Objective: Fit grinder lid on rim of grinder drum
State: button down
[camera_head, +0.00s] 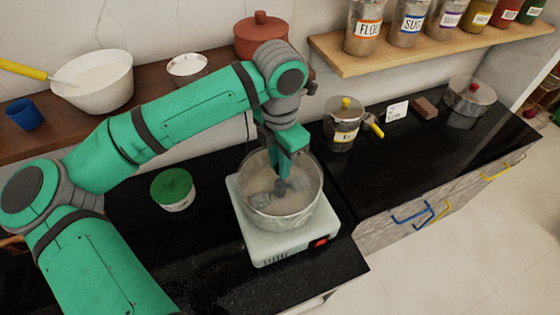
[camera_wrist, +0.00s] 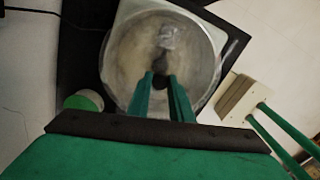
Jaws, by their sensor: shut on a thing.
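The grinder drum (camera_head: 283,219) is a round metal bowl on a white base (camera_head: 262,247) with a red switch. My gripper (camera_head: 281,187) points down over the middle of the drum, shut on the dark knob of the see-through grinder lid (camera_head: 303,190). In the wrist view my gripper (camera_wrist: 162,76) shows its two green fingers at the knob, with the lid (camera_wrist: 190,50) over the drum (camera_wrist: 112,62). A clear edge shows past the drum's right side there. I cannot tell whether the lid touches the rim all round.
A white tub with a green top (camera_head: 174,189) stands left of the base. A jar with a yellow knob (camera_head: 343,128) and a lidded pot (camera_head: 469,97) stand to the right. A shelf of jars (camera_head: 430,42) is at the back. The front right counter is clear.

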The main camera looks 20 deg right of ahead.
jog(key=shift+f, duration=0.4)
dwell(0.5)
jog(key=c, duration=0.9)
grip_release()
jog(key=shift+c, duration=0.2)
jog(key=shift+r, duration=0.1)
jog(key=shift+w+a+r, duration=0.1)
jog(key=shift+r, duration=3.05)
